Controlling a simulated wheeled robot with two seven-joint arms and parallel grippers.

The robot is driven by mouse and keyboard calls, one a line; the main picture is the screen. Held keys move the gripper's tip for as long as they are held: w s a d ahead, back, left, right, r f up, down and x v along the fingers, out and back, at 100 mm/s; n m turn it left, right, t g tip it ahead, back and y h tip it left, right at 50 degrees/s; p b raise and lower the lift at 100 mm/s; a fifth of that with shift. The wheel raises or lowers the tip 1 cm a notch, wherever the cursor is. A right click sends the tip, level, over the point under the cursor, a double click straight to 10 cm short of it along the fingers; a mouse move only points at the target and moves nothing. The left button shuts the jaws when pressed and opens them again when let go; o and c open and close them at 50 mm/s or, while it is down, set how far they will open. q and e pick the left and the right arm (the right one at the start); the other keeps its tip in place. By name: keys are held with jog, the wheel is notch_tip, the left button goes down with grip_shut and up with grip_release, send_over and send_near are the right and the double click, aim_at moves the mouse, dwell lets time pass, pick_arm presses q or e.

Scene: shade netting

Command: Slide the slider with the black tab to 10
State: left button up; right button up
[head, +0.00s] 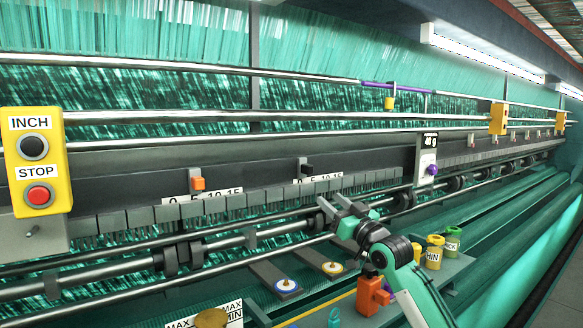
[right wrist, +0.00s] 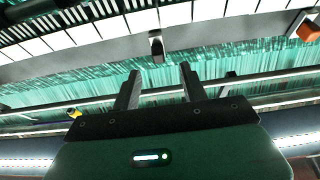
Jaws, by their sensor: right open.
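The slider with the black tab (head: 307,169) sits on the long dark rail, above a white scale strip (head: 328,178) marked 0, 5, 10, 15. The tab stands toward the low end, around 0 to 5; the exact reading is too small to tell. My right gripper (head: 340,205) is below and right of the tab, apart from it, open and empty. In the right wrist view, the black tab (right wrist: 156,46) shows beyond the two spread fingers (right wrist: 160,72), roughly in line with the gap between them. My left gripper is not in view.
An orange-tab slider (head: 198,183) has its own scale to the left; its tab also shows in the right wrist view (right wrist: 309,31). A yellow INCH/STOP box (head: 37,160) stands far left. Shiny bars cross below the rail. Yellow and green pots (head: 435,252) stand near my right arm.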

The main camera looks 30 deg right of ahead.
aim_at(311, 168)
jog(key=shift+t, duration=0.3)
jog(key=p+x, duration=0.2)
jog(key=x, duration=0.2)
jog(key=r+p+x, duration=0.1)
jog(key=p+x, duration=0.1)
jog(key=x, duration=0.2)
jog(key=s+d+r+p+x, duration=0.1)
jog(key=p+x, duration=0.1)
jog(key=x, duration=0.2)
jog(key=shift+w+r, duration=0.1)
jog(key=shift+r, duration=0.05)
jog(key=shift+w+r, duration=0.1)
jog(key=shift+w, duration=0.3)
jog(key=shift+w+a+p, duration=0.1)
jog(key=shift+w+p, duration=0.2)
jog(key=shift+w, duration=0.2)
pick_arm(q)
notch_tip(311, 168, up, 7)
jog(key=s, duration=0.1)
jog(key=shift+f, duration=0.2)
pick_arm(e)
grip_shut()
